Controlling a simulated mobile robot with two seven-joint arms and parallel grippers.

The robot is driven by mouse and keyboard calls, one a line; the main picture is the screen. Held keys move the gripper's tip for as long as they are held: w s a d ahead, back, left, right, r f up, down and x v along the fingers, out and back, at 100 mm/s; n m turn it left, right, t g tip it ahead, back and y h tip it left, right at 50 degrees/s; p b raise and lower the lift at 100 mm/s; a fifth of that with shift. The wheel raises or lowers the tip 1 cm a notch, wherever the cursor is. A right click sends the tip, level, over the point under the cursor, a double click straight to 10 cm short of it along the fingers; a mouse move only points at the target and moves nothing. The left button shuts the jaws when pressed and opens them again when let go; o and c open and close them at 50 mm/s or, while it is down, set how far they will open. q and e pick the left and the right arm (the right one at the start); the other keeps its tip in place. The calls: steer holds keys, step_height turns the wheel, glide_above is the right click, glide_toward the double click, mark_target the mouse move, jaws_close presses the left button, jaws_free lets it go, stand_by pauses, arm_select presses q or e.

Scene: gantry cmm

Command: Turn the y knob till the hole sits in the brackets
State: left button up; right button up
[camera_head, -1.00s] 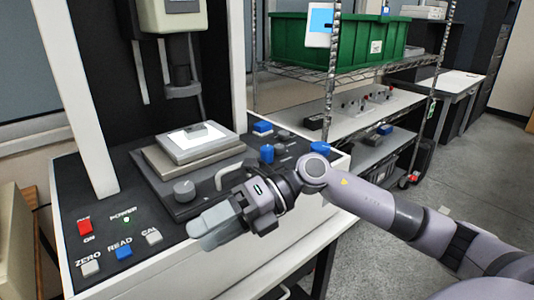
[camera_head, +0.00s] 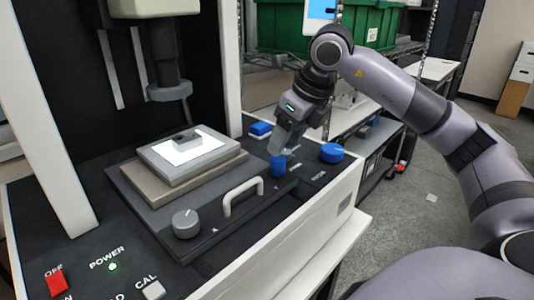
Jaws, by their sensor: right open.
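My right gripper (camera_head: 283,150) points down over the console's right side, open, with its fingertips at a small upright blue knob (camera_head: 277,167). It partly hides that knob, and I cannot tell whether the fingers touch it. A round grey knob (camera_head: 186,223) with a white mark sits at the front of the stage base. I cannot read which knob is the y knob. A small grey part (camera_head: 186,137) lies on the lit plate of the stage (camera_head: 157,165); its hole is too small to make out. No brackets are in view. My left gripper is out of view.
A wider blue knob (camera_head: 332,152) stands right of the gripper, and a blue button (camera_head: 260,129) lies behind it. The machine's probe head (camera_head: 169,90) hangs above the stage. Shelving with a green bin (camera_head: 385,25) stands behind.

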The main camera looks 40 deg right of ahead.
mark_target(278, 159)
steer(key=x, duration=0.6)
steer(key=shift+a+f, duration=0.1)
steer(key=shift+f, duration=0.15)
steer(key=c, duration=1)
